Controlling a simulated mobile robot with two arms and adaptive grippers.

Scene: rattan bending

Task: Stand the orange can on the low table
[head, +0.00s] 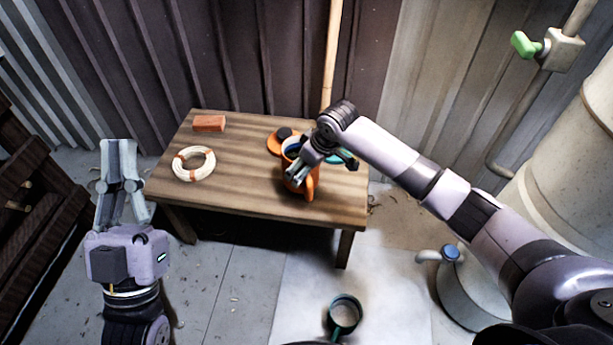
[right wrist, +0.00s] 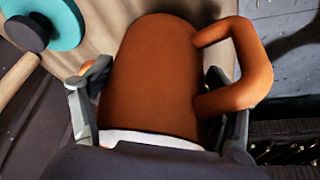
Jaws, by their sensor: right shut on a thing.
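The orange can (head: 292,183), with a handle at its side, is at the right part of the low table (head: 240,190). My right gripper (head: 303,168) is shut on it near its rim. In the right wrist view the can (right wrist: 152,80) lies between the two fingers, its handle to the right and a pale rim close to the palm. I cannot tell whether its base touches the tabletop. My left gripper (head: 120,160) is open and empty, left of the table and apart from it.
A red brick (head: 209,123) and a coiled rattan ring (head: 194,164) lie on the table's left part. An orange disc with a dark knob (head: 284,134) and a teal disc (right wrist: 52,20) are beside the can. A green mug (head: 344,314) stands on the floor. The table's middle is clear.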

